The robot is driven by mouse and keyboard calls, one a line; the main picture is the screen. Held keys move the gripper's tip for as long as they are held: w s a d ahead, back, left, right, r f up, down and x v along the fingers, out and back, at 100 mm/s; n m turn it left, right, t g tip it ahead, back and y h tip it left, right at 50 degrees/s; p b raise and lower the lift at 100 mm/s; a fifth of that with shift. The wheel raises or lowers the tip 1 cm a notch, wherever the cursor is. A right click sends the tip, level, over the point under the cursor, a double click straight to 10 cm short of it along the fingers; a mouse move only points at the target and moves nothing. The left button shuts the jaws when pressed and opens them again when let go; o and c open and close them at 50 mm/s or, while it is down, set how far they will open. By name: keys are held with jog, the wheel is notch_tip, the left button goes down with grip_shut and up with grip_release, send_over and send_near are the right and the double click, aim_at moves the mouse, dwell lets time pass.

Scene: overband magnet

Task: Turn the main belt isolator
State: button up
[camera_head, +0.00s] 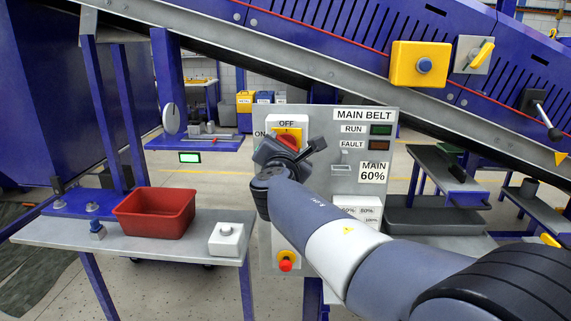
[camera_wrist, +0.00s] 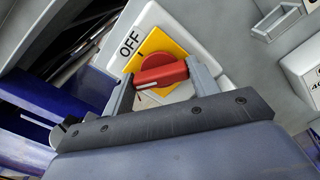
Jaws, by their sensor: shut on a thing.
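The main belt isolator is a red rotary handle (camera_wrist: 160,74) on a yellow plate (camera_wrist: 178,50), set in a white housing with an "OFF" label above it. In the head view the red handle (camera_head: 287,141) is partly hidden by my gripper (camera_head: 283,150), on the grey MAIN BELT panel (camera_head: 345,160). In the wrist view my gripper (camera_wrist: 160,88) has one finger at each end of the red handle and is shut on it. The handle's bar lies across the line towards the OFF label. An "ON" label shows at the housing's left in the head view.
The panel also bears RUN and FAULT lamps (camera_head: 380,137), a "MAIN 60%" label and a red emergency button (camera_head: 285,265) below. A table at the left holds a red bin (camera_head: 155,212) and a white button box (camera_head: 227,239). The sloping conveyor (camera_head: 300,60) passes overhead.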

jog(key=m+b, duration=1)
jog(key=shift+f+m, duration=0.2)
jog(key=shift+m, duration=0.2)
dwell(0.4)
jog(key=o, duration=1)
jog(key=shift+r, duration=0.1)
jog(key=s+b, duration=0.1)
jog(key=s, duration=1)
jog(key=shift+a+b, duration=0.15)
jog(key=shift+b, duration=0.2)
